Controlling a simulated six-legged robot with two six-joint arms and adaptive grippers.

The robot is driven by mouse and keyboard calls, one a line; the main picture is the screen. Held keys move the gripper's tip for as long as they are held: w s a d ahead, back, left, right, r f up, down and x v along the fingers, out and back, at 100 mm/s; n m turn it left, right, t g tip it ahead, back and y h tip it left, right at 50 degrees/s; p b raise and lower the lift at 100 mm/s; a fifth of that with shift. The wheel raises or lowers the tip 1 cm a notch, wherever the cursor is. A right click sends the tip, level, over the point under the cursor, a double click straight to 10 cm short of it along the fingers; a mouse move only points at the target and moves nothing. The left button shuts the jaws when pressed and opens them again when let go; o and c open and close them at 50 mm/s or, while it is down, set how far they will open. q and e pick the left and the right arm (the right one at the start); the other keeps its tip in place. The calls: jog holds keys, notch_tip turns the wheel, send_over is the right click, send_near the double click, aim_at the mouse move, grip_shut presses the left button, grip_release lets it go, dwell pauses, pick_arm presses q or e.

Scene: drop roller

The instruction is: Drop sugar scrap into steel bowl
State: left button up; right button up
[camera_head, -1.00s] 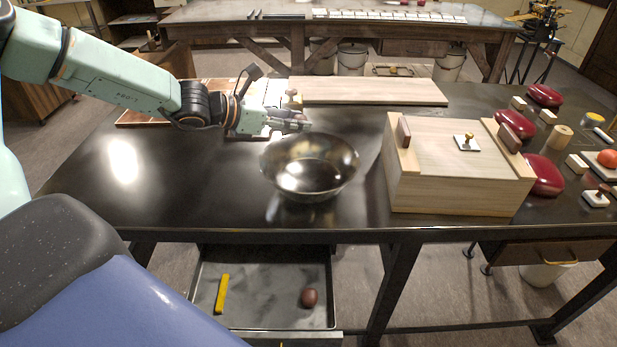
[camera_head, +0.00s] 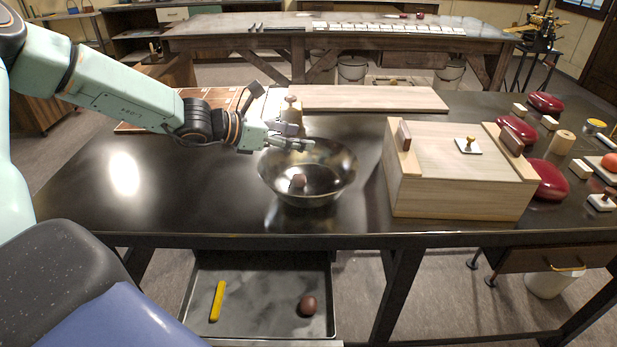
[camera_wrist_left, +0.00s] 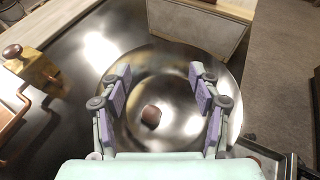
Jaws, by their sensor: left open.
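The steel bowl (camera_head: 335,182) stands upright on the dark table, left of the wooden box. A small reddish-brown lump, apparently the sugar scrap (camera_head: 298,181), lies inside the bowl. In the left wrist view the scrap (camera_wrist_left: 151,117) rests on the inner surface of the bowl (camera_wrist_left: 172,65), apart from the fingers. My left gripper (camera_head: 308,144) is above the far side of the bowl. In the wrist view the left gripper (camera_wrist_left: 160,88) is open and empty, its fingers spread over the bowl. My right gripper is not in view.
A wooden box (camera_head: 460,190) stands right of the bowl, with dark red rounded objects (camera_head: 548,178) beyond it. A knobbed block (camera_head: 291,110) stands behind the bowl. Below, an open tray (camera_head: 258,275) holds a yellow bar (camera_head: 217,300) and a brown lump (camera_head: 308,305). The table's left front is clear.

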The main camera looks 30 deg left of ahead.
pick_arm(q)
jog(key=shift+a+f, duration=0.1)
jog(key=shift+a, duration=0.05)
notch_tip(320, 180, up, 10)
dwell(0.9)
dwell(0.6)
